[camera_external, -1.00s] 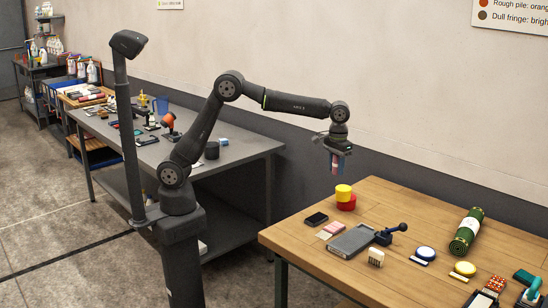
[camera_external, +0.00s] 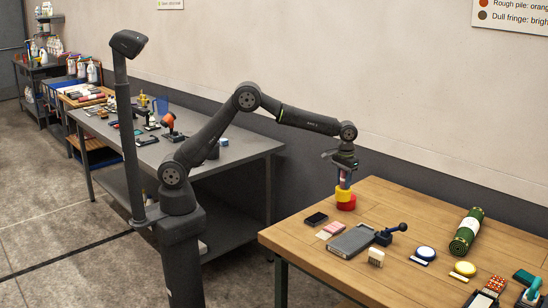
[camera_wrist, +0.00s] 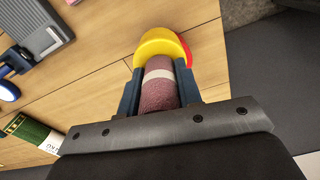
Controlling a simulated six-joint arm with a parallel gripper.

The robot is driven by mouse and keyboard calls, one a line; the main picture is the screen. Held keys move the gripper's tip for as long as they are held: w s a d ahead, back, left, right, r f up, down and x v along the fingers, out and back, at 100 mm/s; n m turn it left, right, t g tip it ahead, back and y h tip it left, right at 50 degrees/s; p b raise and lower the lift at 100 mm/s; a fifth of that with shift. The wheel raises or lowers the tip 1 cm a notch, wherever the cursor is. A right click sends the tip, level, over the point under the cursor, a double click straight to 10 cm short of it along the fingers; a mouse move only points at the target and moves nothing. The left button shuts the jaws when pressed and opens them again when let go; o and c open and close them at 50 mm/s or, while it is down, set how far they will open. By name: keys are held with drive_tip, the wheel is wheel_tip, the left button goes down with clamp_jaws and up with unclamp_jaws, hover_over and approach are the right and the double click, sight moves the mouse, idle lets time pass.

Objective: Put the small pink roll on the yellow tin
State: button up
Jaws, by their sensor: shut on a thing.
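The small pink roll (camera_wrist: 158,92) has a white band and sits between the fingers of my gripper (camera_wrist: 157,85) in the wrist view. My gripper is shut on it and holds it upright in the outside view (camera_external: 344,178). The yellow tin (camera_external: 344,194) stands on a red tin (camera_external: 346,205) near the table's back left. The roll's lower end is right over the yellow tin; I cannot tell whether they touch. In the wrist view the yellow tin (camera_wrist: 160,42) shows beyond the roll, with the red tin (camera_wrist: 187,58) partly hidden behind it.
The wooden table (camera_external: 410,205) holds a grey clipboard-like plate (camera_external: 352,241), a black block (camera_external: 316,219), pink pads (camera_external: 333,228), a white-banded green roll (camera_external: 466,232) and two round-topped items, white (camera_external: 426,253) and yellow (camera_external: 465,268).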

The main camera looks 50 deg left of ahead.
drive_tip(key=shift+f, duration=0.1)
drive_tip(key=o, duration=1)
drive_tip(key=shift+c, duration=0.2)
wheel_tip(320, 180, up, 12)
drive_tip(key=shift+r, duration=0.15)
drive_tip(key=shift+f, duration=4.05)
drive_tip(key=shift+f, duration=0.1)
